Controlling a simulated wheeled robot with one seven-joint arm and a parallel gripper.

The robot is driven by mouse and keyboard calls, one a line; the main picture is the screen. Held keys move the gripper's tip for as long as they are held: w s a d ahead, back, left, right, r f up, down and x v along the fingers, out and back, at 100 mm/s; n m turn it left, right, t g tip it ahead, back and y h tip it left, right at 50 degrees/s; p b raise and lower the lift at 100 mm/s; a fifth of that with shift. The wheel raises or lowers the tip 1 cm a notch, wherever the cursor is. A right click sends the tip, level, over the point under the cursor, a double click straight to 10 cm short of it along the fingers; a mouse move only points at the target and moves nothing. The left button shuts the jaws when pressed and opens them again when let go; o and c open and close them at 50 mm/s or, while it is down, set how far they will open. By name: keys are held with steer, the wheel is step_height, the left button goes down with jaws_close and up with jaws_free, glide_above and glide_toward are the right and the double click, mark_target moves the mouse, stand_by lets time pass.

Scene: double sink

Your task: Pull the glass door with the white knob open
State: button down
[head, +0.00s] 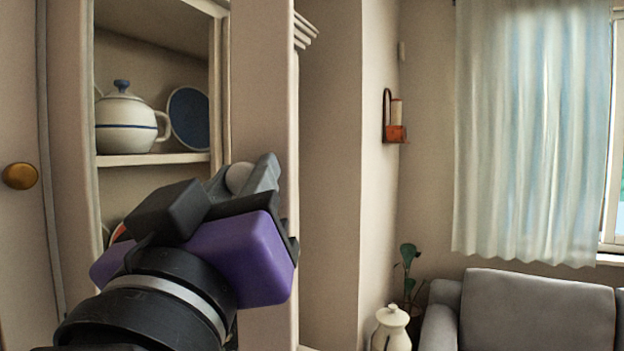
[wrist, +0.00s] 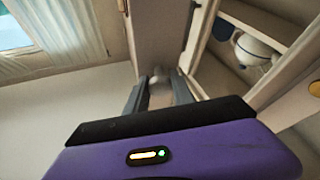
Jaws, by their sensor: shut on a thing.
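The white knob (head: 239,178) is a small round knob on the cabinet's glass door (head: 217,70), beside the shelves. My gripper (head: 245,173) is shut on it, with a grey finger on each side. In the wrist view the knob (wrist: 160,76) shows between the two fingertips of my gripper (wrist: 160,80), partly covered by them. The door's light frame edge (wrist: 203,33) also shows in the wrist view. Whether the door stands slightly ajar I cannot tell. My purple gripper body hides the lower part of the door in the head view.
A white teapot (head: 125,125) with a blue lid knob and a dark blue plate (head: 188,117) stand on a shelf. A brass knob (head: 20,176) is on a panel at the left. A grey sofa (head: 540,310) and a white jar (head: 391,328) are at the lower right.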

steer(key=c, duration=1.1)
jaws_free()
steer(key=b+v, duration=0.2)
steer(key=v, duration=0.5)
steer(key=shift+s+f, duration=0.15)
steer(key=shift+s, duration=0.2)
